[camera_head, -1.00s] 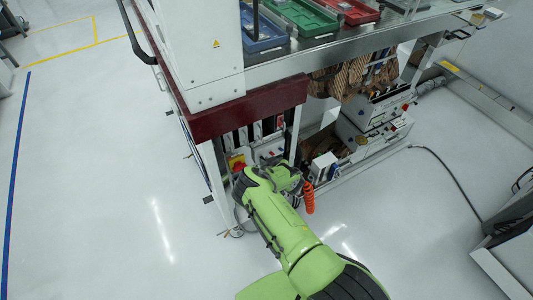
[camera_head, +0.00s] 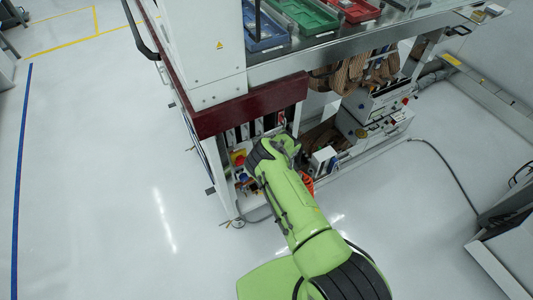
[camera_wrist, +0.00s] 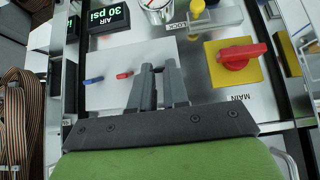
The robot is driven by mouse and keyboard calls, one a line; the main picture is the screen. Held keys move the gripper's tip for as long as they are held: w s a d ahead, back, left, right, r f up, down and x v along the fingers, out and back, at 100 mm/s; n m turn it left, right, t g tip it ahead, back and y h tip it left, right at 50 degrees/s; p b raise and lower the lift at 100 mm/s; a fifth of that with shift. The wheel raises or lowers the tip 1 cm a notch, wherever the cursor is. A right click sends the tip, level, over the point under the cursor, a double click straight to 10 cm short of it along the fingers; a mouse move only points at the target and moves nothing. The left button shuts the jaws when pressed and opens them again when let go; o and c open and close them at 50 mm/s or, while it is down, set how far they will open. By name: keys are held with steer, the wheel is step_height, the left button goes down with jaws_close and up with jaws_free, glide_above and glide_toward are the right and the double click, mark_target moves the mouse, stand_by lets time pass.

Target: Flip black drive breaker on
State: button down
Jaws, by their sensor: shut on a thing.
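My gripper (camera_wrist: 158,75) is at a pale control panel (camera_wrist: 140,57) in the wrist view, its two grey fingers close together with their tips at the panel. They are shut on a small part in line with a blue toggle (camera_wrist: 94,80) and a red toggle (camera_wrist: 124,75), which lie to the left. This fits the black drive breaker, but the fingertips hide it, so its position cannot be told. In the head view, my gripper's end (camera_head: 284,146) reaches into the bay under the cabinet, and my arm covers most of the panel.
A red rotary handle (camera_wrist: 242,56) on a yellow plate marked MAIN is right of the fingers. A 30 psi air display (camera_wrist: 108,20), a gauge (camera_wrist: 156,10) and a yellow part (camera_wrist: 197,8) are above. Brown ribbon cable (camera_wrist: 22,105) hangs at left. A dark red beam (camera_head: 250,105) overhangs the bay.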

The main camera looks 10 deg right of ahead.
steer(key=shift+a, duration=0.1)
steer(key=c, duration=1.1)
jaws_free()
steer(key=p+v, duration=0.4)
steer(key=v, duration=1.1)
steer(key=shift+s+r, duration=0.15)
steer(key=shift+r, duration=0.15)
